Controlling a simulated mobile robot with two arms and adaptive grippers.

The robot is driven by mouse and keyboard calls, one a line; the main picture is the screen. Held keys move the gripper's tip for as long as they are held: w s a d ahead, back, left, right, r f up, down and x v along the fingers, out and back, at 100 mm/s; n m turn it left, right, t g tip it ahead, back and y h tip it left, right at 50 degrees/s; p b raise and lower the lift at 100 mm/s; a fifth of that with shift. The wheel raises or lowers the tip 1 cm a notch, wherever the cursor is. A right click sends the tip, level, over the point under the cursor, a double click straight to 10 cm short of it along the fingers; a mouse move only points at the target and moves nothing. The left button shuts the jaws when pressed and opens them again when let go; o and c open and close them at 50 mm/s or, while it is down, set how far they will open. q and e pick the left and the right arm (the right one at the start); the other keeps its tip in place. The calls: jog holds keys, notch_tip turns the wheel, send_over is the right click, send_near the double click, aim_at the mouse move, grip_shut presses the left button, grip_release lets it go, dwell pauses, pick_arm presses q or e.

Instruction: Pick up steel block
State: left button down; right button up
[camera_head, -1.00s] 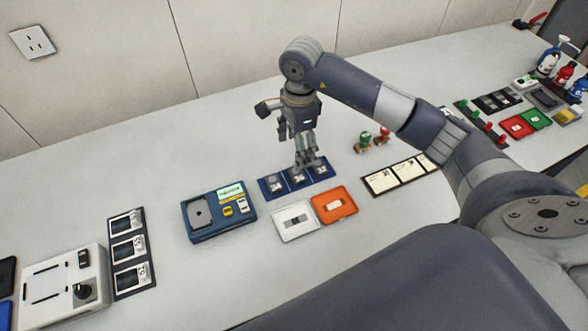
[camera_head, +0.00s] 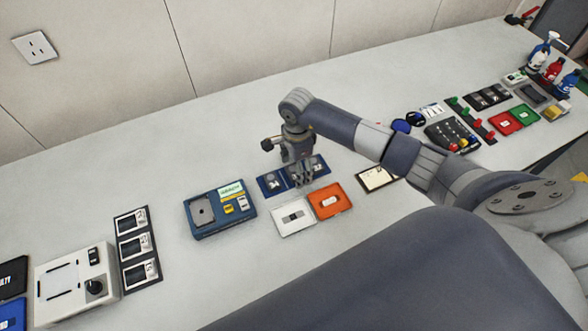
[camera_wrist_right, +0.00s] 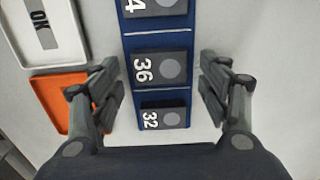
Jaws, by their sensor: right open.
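Several dark grey blocks with round discs sit in a row on a blue tray (camera_head: 262,190), also seen in the right wrist view (camera_wrist_right: 128,72). There, labels read 36 on the middle block (camera_wrist_right: 172,69) and 32 on the near block (camera_wrist_right: 170,118); a third block (camera_wrist_right: 160,5) is cut off at the top. Which one is the task's steel block I cannot tell. My right gripper (camera_head: 304,182) points down over the tray, open and empty. In the wrist view its fingers (camera_wrist_right: 161,90) stand on both sides of the row, apart from the blocks. My left gripper is not in view.
A white tray (camera_head: 283,228) marked OK and an orange tray (camera_head: 337,209) lie just in front of the blue tray. A blue case (camera_head: 205,233) stands to the left. A card strip (camera_head: 370,187) lies to the right, partly behind my arm. The table behind is clear.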

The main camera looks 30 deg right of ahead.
jog(key=c, duration=1.3)
jog(key=shift+c, duration=0.2)
jog(key=shift+r, duration=0.1)
